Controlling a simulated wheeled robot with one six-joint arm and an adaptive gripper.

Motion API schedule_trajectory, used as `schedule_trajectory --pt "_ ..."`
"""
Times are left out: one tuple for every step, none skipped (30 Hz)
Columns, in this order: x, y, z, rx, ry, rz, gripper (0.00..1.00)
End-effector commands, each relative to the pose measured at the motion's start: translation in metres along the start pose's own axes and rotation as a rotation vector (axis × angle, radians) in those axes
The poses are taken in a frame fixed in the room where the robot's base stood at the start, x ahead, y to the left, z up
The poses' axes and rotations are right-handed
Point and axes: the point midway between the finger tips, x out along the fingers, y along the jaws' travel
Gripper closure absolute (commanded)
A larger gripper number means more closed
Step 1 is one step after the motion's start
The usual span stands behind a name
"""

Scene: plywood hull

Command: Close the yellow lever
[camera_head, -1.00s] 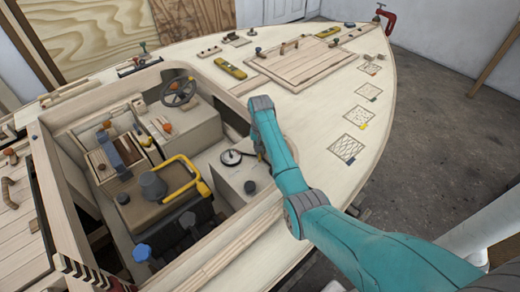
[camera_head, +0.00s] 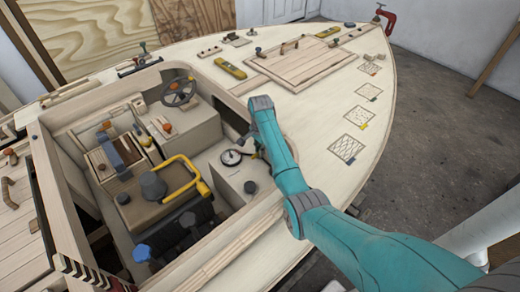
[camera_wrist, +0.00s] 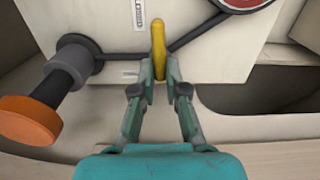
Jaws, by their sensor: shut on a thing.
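The yellow lever (camera_wrist: 158,45) stands upright in the middle of the wrist view, in front of a pale panel with a dark pipe or rod behind it. My gripper (camera_wrist: 160,72) is shut on the lever's lower end, with one finger on each side. In the head view my gripper (camera_head: 259,152) is low beside the console, just right of a round gauge (camera_head: 232,157). The lever itself cannot be made out there, as my arm and gripper cover that spot.
An orange knob on a grey stem (camera_wrist: 30,120) stands left of my gripper, close to it. A red round dial (camera_wrist: 240,3) is at the upper right. In the head view, a thick yellow bent bar (camera_head: 187,172) and the cockpit rim (camera_head: 240,225) lie near my arm.

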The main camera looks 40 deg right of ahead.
Motion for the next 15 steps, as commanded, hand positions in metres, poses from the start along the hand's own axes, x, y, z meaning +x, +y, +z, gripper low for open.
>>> schedule_trajectory --pt "-0.0005 -0.0004 -0.0001 0.013 0.000 -0.001 1.00" --pt "-0.0005 -0.0004 -0.0001 0.020 0.000 -0.001 1.00" --pt "-0.0005 -0.0004 -0.0001 0.029 0.000 -0.001 1.00" --pt "-0.0005 -0.0004 -0.0001 0.035 0.000 -0.001 1.00" --pt "-0.0005 -0.0004 -0.0001 0.040 0.000 -0.001 1.00" --pt "-0.0005 -0.0005 -0.0001 0.044 0.000 -0.001 1.00" --pt "-0.0005 -0.0005 -0.0001 0.047 0.000 -0.001 1.00" --pt "-0.0006 -0.0005 -0.0001 0.049 0.001 -0.001 1.00" --pt "-0.0006 -0.0005 -0.0001 0.051 0.000 -0.001 1.00" --pt "-0.0006 -0.0005 -0.0001 0.052 0.000 -0.001 1.00" --pt "-0.0006 -0.0005 -0.0001 0.052 0.000 -0.001 1.00" --pt "-0.0006 -0.0005 -0.0001 0.053 0.000 -0.001 1.00" --pt "-0.0006 -0.0005 -0.0001 0.053 0.000 -0.001 1.00" --pt "-0.0006 -0.0005 -0.0001 0.052 0.000 -0.001 1.00" --pt "-0.0006 -0.0005 -0.0001 0.052 0.000 -0.001 1.00"
